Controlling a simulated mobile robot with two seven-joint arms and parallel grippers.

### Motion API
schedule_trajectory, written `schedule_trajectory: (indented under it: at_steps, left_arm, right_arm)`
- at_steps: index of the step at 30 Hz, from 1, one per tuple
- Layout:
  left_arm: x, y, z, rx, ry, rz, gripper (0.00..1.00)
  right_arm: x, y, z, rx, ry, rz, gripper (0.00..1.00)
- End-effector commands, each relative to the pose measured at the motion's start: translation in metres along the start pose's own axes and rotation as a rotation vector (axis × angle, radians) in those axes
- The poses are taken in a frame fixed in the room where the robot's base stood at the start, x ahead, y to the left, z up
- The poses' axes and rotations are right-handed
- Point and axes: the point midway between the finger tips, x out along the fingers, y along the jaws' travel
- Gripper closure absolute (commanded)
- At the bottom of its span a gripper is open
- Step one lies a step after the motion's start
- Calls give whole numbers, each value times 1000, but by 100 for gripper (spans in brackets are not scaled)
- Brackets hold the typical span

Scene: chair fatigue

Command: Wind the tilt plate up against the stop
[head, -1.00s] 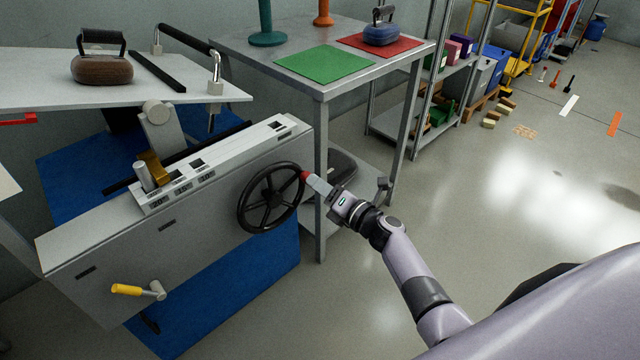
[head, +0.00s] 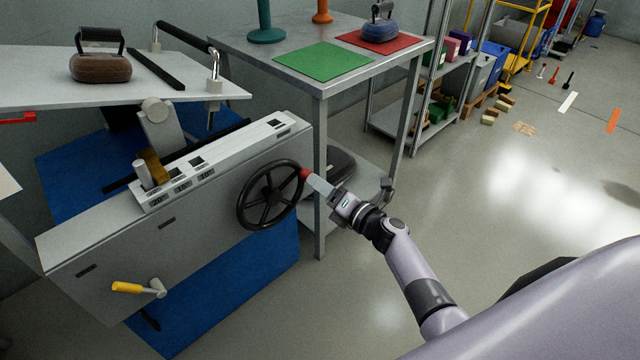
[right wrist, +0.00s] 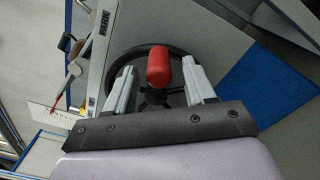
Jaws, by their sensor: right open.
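The tilt plate (head: 50,92), a pale flat plate, stands at upper left above a grey housing (head: 205,215); it looks nearly level. A black handwheel (head: 268,196) with a red knob (head: 304,174) is on the housing's side. My right gripper (head: 311,179) is at the knob. In the right wrist view, the open fingers (right wrist: 158,76) stand either side of the red knob (right wrist: 158,68), with a gap on each side. A brass-coloured block (head: 153,168) and a pale pin sit by the angle scale (head: 190,185); I cannot tell which is the stop. My left gripper is not in view.
A brown weight (head: 100,68) and a black strip (head: 157,70) lie on the plate. A yellow-handled crank (head: 127,288) is low on the housing. A steel table (head: 318,88) with green and red mats stands close behind the wheel. Open floor is at right.

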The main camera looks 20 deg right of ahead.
Motion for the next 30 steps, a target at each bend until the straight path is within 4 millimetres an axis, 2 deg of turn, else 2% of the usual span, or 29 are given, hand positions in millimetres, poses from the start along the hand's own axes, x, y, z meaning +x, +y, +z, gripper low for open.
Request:
schedule_trajectory:
  at_steps: [6, 12, 30]
  left_arm:
    - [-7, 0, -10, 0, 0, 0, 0]
    - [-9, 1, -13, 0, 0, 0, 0]
    - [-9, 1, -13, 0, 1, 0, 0]
  right_arm:
    - [-33, 1, 0, 0, 2, -2, 46]
    - [-54, 0, 0, 1, 2, -1, 46]
    - [-60, 0, -1, 0, 2, -1, 46]
